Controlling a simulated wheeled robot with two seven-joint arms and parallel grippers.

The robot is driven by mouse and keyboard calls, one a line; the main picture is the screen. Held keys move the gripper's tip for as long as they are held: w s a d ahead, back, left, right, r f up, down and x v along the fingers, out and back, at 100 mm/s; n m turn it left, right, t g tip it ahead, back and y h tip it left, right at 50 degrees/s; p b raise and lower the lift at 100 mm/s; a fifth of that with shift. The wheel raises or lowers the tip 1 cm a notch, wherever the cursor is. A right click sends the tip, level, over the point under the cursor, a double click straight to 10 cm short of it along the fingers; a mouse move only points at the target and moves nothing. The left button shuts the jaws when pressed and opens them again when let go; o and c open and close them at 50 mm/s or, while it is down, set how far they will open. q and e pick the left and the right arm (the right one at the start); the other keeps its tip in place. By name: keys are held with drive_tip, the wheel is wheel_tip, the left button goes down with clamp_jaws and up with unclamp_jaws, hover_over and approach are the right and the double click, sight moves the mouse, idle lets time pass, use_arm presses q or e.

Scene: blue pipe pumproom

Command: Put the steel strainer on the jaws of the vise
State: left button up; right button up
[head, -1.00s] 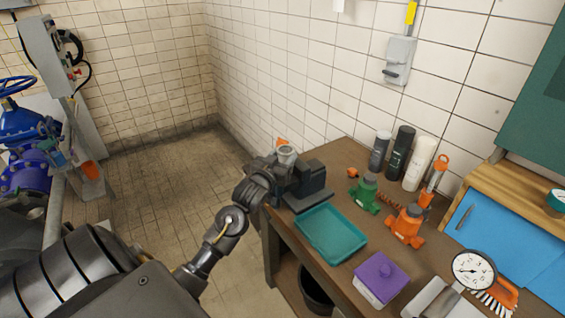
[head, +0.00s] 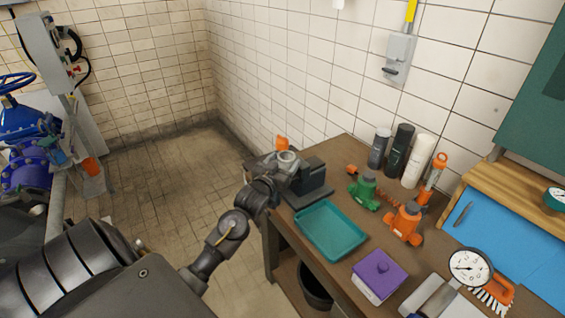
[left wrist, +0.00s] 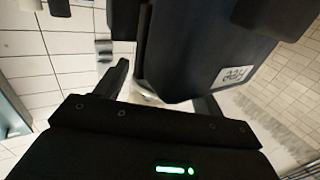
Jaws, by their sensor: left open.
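The dark grey vise (head: 312,182) stands at the far left corner of the workbench. The steel strainer (head: 287,159), a small grey cup with a round rim, is upright at the vise's jaw end, left of the tall block. It appears to rest on the jaws, though its underside is hidden. My left gripper (head: 271,168) is open beside the strainer, on its left. In the left wrist view the two dark fingers (left wrist: 160,96) are spread, and a small pale patch shows between them below a large dark block. My right gripper is out of view.
A teal tray (head: 330,231) lies just in front of the vise. A purple-lidded box (head: 379,272), green fitting (head: 364,190) and orange fitting (head: 405,224) stand to the right. Several bottles (head: 400,152) stand by the tiled wall. An orange object (head: 282,142) shows behind the strainer.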

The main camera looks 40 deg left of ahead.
use_arm(q)
drive_tip(key=shift+r, duration=0.25)
drive_tip(key=b+v, duration=0.3)
drive_tip(key=v, duration=0.9)
drive_tip(key=shift+d, duration=0.1)
